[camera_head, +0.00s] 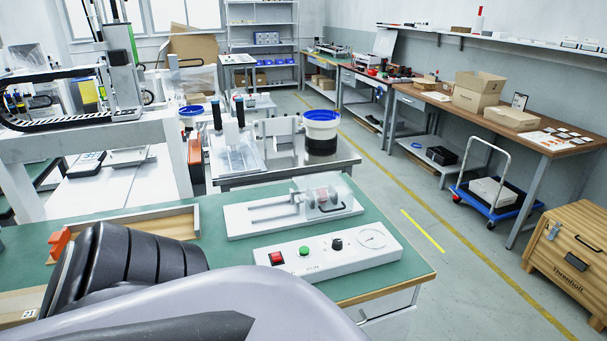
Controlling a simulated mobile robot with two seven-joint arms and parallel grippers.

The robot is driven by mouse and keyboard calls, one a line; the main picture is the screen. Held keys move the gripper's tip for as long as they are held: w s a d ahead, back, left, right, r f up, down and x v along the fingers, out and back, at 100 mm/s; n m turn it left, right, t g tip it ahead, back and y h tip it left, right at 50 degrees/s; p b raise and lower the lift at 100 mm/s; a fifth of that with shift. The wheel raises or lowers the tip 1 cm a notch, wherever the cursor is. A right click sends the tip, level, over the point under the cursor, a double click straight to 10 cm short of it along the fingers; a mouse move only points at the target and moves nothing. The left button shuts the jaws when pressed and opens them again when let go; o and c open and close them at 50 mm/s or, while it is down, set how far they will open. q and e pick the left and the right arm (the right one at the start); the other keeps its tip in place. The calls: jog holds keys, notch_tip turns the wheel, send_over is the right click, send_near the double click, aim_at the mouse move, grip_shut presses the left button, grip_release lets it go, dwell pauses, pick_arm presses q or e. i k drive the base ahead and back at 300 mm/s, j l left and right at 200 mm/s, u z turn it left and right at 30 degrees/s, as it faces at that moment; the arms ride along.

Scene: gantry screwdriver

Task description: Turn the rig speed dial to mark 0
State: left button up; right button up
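The white control box (330,258) of the rig lies on the green bench top. It carries a red switch (277,258), a green button (304,251), a black dial knob (336,244) and a round white gauge (372,236). The knob is too small to tell which mark it points at. Behind the box stands the white rig (262,216) with a clear cover (330,196) over a reddish part. One of my arms crosses the lower left, in front of the bench. Neither of my grippers shows, and nothing is seen touching the dial.
A wooden tray (181,224) and an orange-red object (59,243) lie at the bench's left. The green bench top (392,282) is bare right of the box. A wooden crate (569,259) and a blue trolley (494,204) stand on the floor at right.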

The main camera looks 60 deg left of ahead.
aim_at(336, 244)
jog(key=u, duration=0.45)
jog(key=k+u, duration=0.1)
jog(key=u, duration=0.75)
jog(key=k+u, duration=0.1)
jog(key=u, duration=0.3)
